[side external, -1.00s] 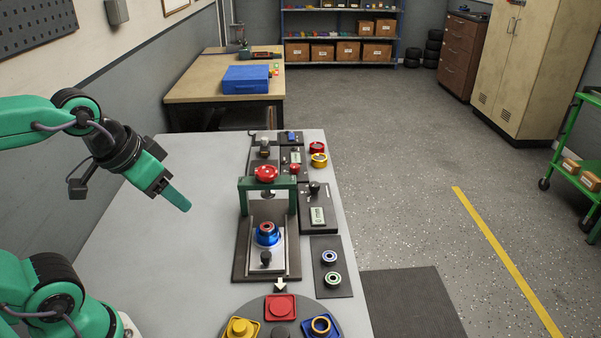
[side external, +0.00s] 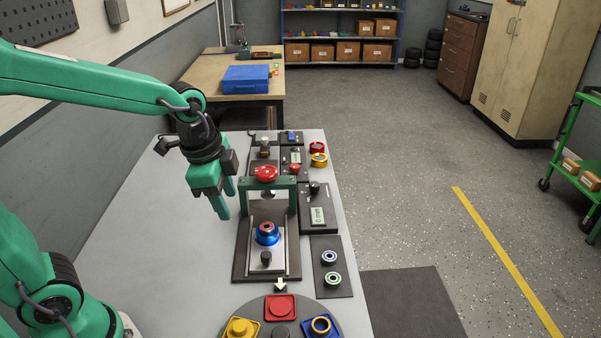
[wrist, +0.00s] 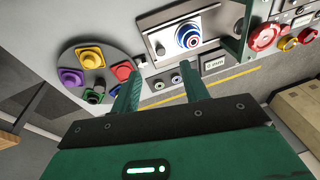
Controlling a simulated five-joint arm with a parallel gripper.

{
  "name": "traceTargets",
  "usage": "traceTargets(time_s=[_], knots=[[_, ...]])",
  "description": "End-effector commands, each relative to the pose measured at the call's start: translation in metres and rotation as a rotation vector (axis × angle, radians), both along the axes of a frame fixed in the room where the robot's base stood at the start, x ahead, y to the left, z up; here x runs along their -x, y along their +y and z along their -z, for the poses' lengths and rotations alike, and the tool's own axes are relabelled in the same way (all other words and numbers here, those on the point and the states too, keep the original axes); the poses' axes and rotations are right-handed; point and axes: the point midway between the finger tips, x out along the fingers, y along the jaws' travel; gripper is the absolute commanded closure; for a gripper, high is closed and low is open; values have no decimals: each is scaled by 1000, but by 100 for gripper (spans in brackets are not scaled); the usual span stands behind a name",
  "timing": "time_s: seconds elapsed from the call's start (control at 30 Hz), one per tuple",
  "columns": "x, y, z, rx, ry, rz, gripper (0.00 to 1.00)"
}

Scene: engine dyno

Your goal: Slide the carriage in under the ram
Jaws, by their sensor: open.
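The carriage (side external: 259,263) is a light plate on a dark base in front of the green press frame (side external: 243,198). It bears a blue part with a red ring (side external: 267,233) on top, and a small black knob (side external: 266,258) stands at its near end. The ram (side external: 268,194) hangs from the frame's crossbar, below a red knob. The carriage sits on the near side of the ram, not beneath it. My gripper (side external: 228,202) is open and empty, fingers pointing down, above the table just left of the frame. The wrist view also shows the carriage (wrist: 161,34) beyond my fingers (wrist: 158,92).
A round turntable (side external: 250,305) with several coloured holders stands at the near end. A dark pad with two rings (side external: 330,288) and a box with a display (side external: 318,216) lie right of the press. The table (side external: 150,235) is clear on the left.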

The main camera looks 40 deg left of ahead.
Motion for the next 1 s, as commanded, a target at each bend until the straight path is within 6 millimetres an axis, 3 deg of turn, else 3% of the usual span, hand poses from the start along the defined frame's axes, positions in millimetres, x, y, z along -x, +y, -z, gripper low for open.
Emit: traceTargets(time_s=[0.3, 0.53, 1.0], knots=[[-37, -19, 45, -68, 119, 387, 55], [-54, -31, 75, -89, 181, 610, 55], [-59, -35, 88, -95, 202, 696, 55]])
